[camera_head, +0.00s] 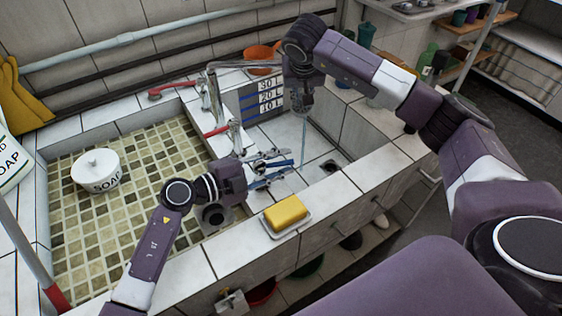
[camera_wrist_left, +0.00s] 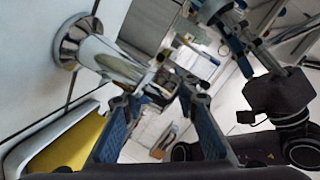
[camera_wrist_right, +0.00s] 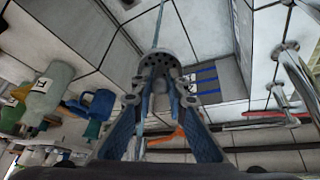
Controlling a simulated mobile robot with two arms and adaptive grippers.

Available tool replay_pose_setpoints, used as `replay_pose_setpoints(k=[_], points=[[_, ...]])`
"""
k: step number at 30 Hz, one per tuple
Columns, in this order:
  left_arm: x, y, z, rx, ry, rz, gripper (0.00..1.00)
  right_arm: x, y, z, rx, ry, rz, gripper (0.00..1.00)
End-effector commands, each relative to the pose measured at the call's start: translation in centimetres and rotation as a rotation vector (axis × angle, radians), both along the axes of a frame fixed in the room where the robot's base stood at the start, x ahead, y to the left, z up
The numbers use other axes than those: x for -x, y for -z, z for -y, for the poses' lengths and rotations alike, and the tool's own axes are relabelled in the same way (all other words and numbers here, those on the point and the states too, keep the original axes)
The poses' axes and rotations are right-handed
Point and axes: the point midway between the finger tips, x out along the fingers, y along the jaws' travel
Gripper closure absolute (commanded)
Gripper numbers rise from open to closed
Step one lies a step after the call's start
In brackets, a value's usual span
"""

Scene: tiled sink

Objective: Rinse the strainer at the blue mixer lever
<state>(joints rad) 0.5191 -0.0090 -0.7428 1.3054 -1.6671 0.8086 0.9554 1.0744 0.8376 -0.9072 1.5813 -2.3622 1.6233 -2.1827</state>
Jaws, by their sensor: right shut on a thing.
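My right gripper (camera_head: 304,112) points down over the right basin. It is shut on the strainer, a round grey perforated disc (camera_wrist_right: 168,68) seen between its fingertips in the right wrist view. A thin water stream (camera_head: 304,142) runs below it into the basin and also shows in the right wrist view (camera_wrist_right: 159,22). My left gripper (camera_head: 280,166) is open at the basin's near left, its blue fingers apart around a chrome mixer (camera_wrist_left: 105,58) and the dark blue lever (camera_head: 270,163). Whether the fingers touch the lever I cannot tell.
A yellow soap bar (camera_head: 286,213) lies on the ledge by my left gripper. The tiled left basin (camera_head: 120,225) holds a white soap pot (camera_head: 95,170). An orange bowl (camera_head: 262,56) sits at the back.

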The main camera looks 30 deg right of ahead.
Motion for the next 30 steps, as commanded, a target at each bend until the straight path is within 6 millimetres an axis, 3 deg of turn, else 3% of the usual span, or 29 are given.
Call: replay_pose_setpoints(k=[18,30], points=[[1.0,-2.0,-10.4,-0.003,-0.003,-0.002,0.73,0.0,0.0,0.0,0.0,0.0,0.001,1.0],[1.1,-2.3,-11.5,-0.001,-0.003,-0.003,0.73,0.0,0.0,0.0,0.0,0.0,0.001,1.0]])
